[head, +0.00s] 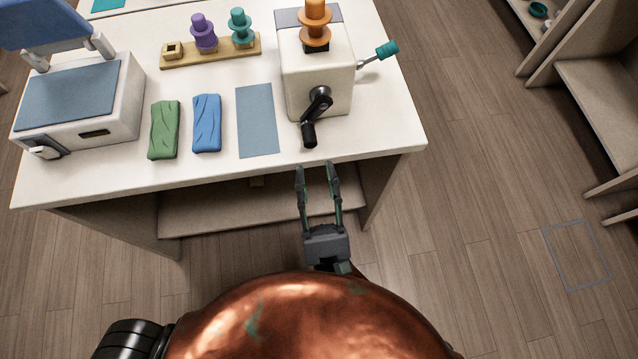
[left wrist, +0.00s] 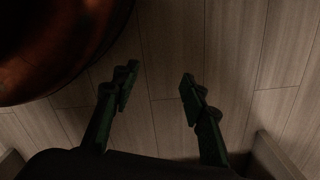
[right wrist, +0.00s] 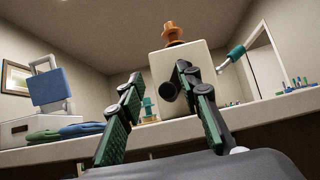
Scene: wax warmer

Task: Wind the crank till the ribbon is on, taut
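A white box-shaped machine (head: 310,72) stands at the right end of the table. A black crank (head: 317,106) is on its front, with its black handle (head: 309,134) hanging down. An orange spool (head: 316,20) sits on top; I cannot make out a ribbon. My right gripper (head: 316,168) is open and empty, just in front of the table edge, below and apart from the handle. In the right wrist view the handle's round end (right wrist: 168,91) shows between the fingers, nearer the right one, which hides part of the crank. My left gripper (left wrist: 158,77) is open and empty above the floor.
A teal-handled lever (head: 386,50) sticks out from the machine's right side. A blue-grey mat (head: 257,122), blue bundle (head: 207,124) and green bundle (head: 164,129) lie to the left. Behind is a wooden rack (head: 222,52) with purple and teal spools; a hinged press (head: 78,100) stands far left.

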